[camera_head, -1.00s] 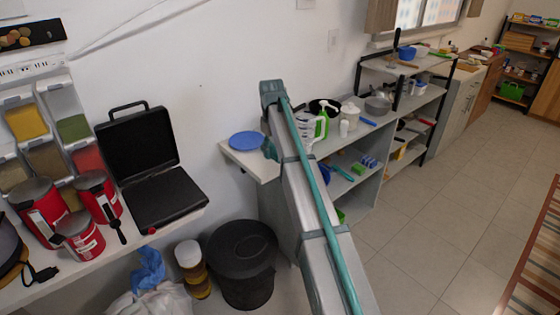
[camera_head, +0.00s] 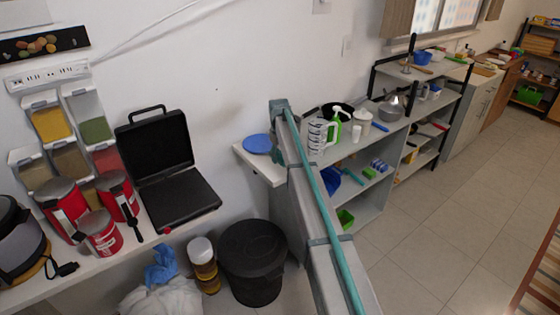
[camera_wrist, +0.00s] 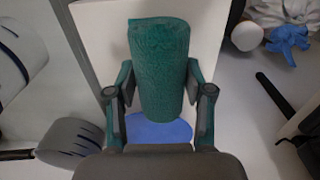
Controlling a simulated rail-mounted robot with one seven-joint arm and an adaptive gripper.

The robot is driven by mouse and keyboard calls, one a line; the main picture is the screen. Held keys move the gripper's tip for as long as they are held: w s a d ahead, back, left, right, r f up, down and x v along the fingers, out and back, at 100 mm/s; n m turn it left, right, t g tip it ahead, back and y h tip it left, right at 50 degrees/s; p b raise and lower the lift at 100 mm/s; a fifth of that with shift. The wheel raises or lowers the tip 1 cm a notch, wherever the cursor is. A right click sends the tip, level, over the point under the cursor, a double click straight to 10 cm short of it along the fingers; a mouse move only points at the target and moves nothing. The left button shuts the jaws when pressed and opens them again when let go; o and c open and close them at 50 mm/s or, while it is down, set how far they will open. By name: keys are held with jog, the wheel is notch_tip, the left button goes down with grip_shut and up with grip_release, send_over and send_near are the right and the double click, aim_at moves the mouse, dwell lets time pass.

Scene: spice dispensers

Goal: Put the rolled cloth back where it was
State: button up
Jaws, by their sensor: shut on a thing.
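The rolled cloth (camera_wrist: 158,70) is a dark green textured roll, seen in the wrist view. My gripper (camera_wrist: 157,92) is shut on it, with one finger on each side. A flat blue plate (camera_wrist: 160,131) shows below the cloth on a white surface; I cannot tell whether the cloth touches it. In the head view the blue plate (camera_head: 257,143) lies at the left end of the white shelf top (camera_head: 262,168).
A measuring jug (camera_head: 317,134) and a green spray bottle (camera_head: 337,124) stand right of my arm. A black bin (camera_head: 251,262) is on the floor below. An open black grill (camera_head: 170,180) and red canisters (camera_head: 103,233) sit on the left counter.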

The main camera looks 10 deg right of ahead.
aim_at(279, 153)
jog(key=shift+f+p, duration=0.3)
jog(key=shift+f, duration=1.3)
jog(key=shift+f, duration=0.15)
jog(key=o, duration=1.1)
notch_tip(279, 153, up, 12)
jog(key=b, duration=0.3)
jog(key=shift+a, duration=0.1)
